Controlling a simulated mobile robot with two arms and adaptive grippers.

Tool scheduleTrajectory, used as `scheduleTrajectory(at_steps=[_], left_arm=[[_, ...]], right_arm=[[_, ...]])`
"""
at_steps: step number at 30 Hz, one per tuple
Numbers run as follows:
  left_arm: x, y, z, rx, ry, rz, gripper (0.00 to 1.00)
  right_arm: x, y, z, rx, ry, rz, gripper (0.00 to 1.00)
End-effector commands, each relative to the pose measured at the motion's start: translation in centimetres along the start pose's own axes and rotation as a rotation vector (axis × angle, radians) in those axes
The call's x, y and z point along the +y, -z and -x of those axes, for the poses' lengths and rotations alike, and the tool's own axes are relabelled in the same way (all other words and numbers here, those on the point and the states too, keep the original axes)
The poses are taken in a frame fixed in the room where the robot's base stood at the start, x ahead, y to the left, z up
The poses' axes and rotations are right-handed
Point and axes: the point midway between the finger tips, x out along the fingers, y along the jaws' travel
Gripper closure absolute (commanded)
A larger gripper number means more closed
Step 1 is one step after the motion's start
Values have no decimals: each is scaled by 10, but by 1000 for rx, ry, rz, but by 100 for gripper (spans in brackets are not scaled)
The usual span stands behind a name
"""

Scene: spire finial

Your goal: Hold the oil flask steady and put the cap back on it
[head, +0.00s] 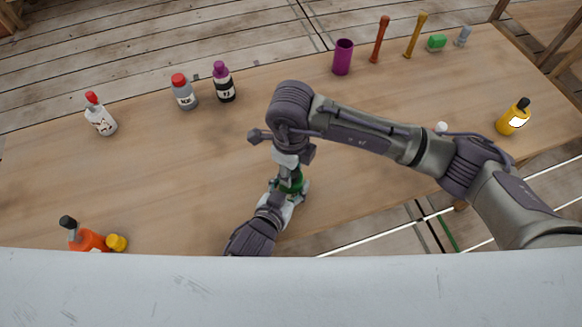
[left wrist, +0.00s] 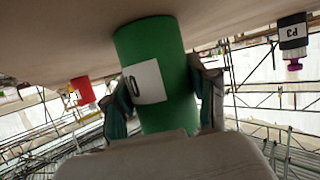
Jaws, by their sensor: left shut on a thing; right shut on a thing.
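The oil flask (head: 291,184) is green and stands on the table, mostly covered by my arms. In the left wrist view it is a green cylinder (left wrist: 155,50) with a white label, seen close up. My left gripper (left wrist: 163,100) is shut on it, one finger on each side; in the head view this gripper (head: 287,192) reaches in low from the front. My right gripper (head: 291,166) points down directly above the flask, shut on the cap. The cap is hidden between the fingers, and I cannot tell whether it touches the flask.
A grey red-capped bottle (head: 184,93), a dark purple-capped bottle (head: 223,84) and a white bottle (head: 102,119) stand at the back left. An orange bottle (head: 88,240) is front left. A purple cup (head: 342,58) stands behind; a yellow bottle (head: 512,118) is far right.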

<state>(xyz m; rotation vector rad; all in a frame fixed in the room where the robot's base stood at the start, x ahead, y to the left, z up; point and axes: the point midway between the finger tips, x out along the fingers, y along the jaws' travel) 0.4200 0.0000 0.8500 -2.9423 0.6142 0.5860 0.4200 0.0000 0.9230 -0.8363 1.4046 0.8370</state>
Motion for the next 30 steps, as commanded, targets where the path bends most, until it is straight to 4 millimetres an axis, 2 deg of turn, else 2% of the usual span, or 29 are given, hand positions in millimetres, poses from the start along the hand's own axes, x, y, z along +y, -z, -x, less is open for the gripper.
scheduleTrajectory(at_steps=[1, 2, 6, 17, 27, 30], left_arm=[[0, 0, 0, 0, 0, 0, 100], [0, 0, 0, 0, 0, 0, 100], [0, 0, 0, 0, 0, 0, 100], [0, 0, 0, 1, 0, 0, 100], [0, 0, 0, 1, 0, 0, 100], [0, 0, 0, 1, 0, 0, 100]], right_arm=[[1, 0, 0, 0, -1, 2, 100], [1, 0, 0, 0, -1, 2, 58], [0, 0, 0, 0, -1, 4, 36], [0, 0, 3, -1, 0, 5, 36], [0, 0, 43, -2, 2, 5, 36], [0, 0, 46, 0, 0, 4, 36]])
